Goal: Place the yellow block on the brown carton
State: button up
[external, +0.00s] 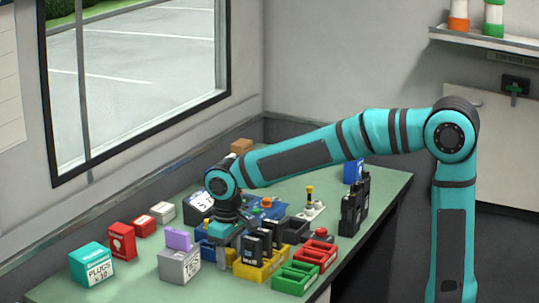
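The brown carton (241,146) sits at the back of the green table, partly hidden behind my forearm. I cannot clearly make out a separate yellow block; a small bit of yellow (206,241) shows just left of my gripper, too small to identify.
The grey box (180,265) carries a purple block (179,239). A yellow tray (262,271) with black radios and a green tray (296,279) crowd the front. A teal box (91,265) and red boxes stand left. Black radios (354,206) stand right.

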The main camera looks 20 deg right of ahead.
aim_at(228, 251)
notch_tip(228, 251, up, 12)
jog(key=shift+r, duration=0.15)
dwell(0.6)
jog(key=w+d+r+m+t+y, duration=0.1)
jog(key=w+d+r+t, duration=0.15)
jog(key=d, duration=0.55)
jog(key=w+d+r+m+t+y, duration=0.2)
jog(key=d+r+t, duration=0.15)
jog(key=d, duration=0.45)
jog(key=w+d+r+m+t+y, duration=0.1)
jog(key=w+d+r+t, duration=0.15)
jog(key=d, duration=0.65)
jog(key=s+d+r+m+t+h, duration=0.1)
jog(key=s+d+r+t, duration=0.1)
jog(key=d, duration=0.4)
jog(key=s+d+r+m+t+h, duration=0.1)
jog(key=s+d+r+m+t, duration=0.1)
jog(key=s+d, duration=0.3)
jog(key=s+d+r+m+t+h, duration=0.1)
jog(key=s+d+r+t, duration=0.2)
jog(key=d, duration=0.5)
jog(key=shift+s+d+r+m+t+h, duration=0.15)
jog(key=shift+d+r+m+t+h, duration=0.2)
jog(key=shift+t, duration=0.4)
jog(key=shift+o, duration=0.4)
jog(key=shift+s+d, duration=0.3)
jog(key=shift+s, duration=0.05)
